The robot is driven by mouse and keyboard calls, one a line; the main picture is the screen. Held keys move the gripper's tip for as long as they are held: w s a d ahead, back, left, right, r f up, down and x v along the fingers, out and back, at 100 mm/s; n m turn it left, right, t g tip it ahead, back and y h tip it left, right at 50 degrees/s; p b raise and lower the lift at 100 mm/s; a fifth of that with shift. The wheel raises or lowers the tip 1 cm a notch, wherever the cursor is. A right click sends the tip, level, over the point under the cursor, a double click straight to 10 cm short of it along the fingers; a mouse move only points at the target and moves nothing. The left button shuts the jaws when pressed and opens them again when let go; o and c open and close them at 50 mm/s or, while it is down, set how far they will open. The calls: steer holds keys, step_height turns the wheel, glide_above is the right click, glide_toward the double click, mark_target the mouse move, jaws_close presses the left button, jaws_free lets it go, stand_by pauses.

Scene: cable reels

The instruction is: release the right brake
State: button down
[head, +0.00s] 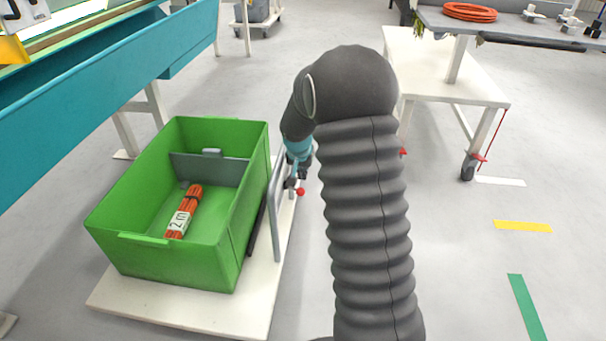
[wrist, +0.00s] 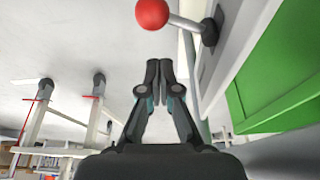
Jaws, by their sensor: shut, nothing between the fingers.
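A brake lever with a red ball knob (head: 300,191) stands at the right side of the white cart (head: 190,309), by its metal handle rail. In the wrist view the red ball (wrist: 152,13) is at the top, on a short metal rod running right to a dark pivot (wrist: 210,33) on the cart's side. My gripper (wrist: 159,66) is shut and empty, its fingertips pointing toward the lever. A gap shows between the fingertips and the ball in the picture. In the head view my gripper (head: 293,180) is close by the knob, partly hidden by my arm.
A green crate (head: 244,230) with an orange cable bundle (head: 185,210) marked "2 m" sits on the cart. The metal rail (head: 276,215) stands beside it. A white table (head: 440,70) with red-tabbed casters is at the right. Floor right of my arm is mostly clear.

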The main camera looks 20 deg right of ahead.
step_height(320, 180, up, 12)
steer(key=p, duration=0.3)
steer(key=shift+f, duration=0.2)
stand_by(0.3)
stand_by(0.4)
